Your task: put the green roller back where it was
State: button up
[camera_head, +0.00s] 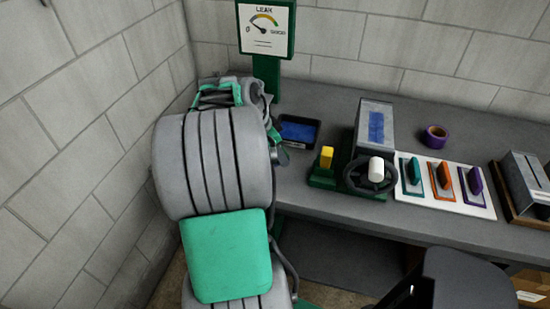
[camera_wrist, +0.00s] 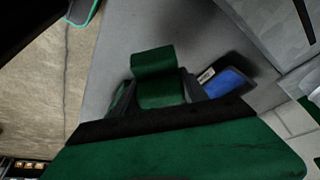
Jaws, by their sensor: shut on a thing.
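In the wrist view my gripper (camera_wrist: 160,97) has its dark fingers on either side of a dark green piece, which I take to be the green roller (camera_wrist: 153,63). Its rounded end shows beyond the fingers. My gripper is above the left end of the grey workbench (camera_wrist: 115,65), beside a black tray with a blue bottom (camera_wrist: 229,83). In the head view my arm hides the gripper's fingertips and the held piece. The tray (camera_head: 299,131) shows there just right of my wrist.
A gauge sign (camera_head: 265,28) stands behind my wrist. Right of the tray are a green fixture with a yellow block (camera_head: 326,157), a black handwheel with a white knob (camera_head: 375,169), a purple tape roll (camera_head: 436,136) and a white board (camera_head: 452,208) with coloured tools. Walls close in at left and back.

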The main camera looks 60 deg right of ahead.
aim_at(275, 161)
jog(key=f, duration=0.1)
jog(key=w+d+f+p, duration=0.1)
jog(key=f, duration=0.3)
jog(key=shift+w+d+f, duration=0.15)
jog(key=shift+w+d, duration=0.1)
jog(key=shift+d, duration=0.05)
jog(key=shift+f, duration=0.1)
jog(key=shift+f, duration=0.25)
jog(key=o, duration=1.3)
jog(key=shift+r, duration=0.1)
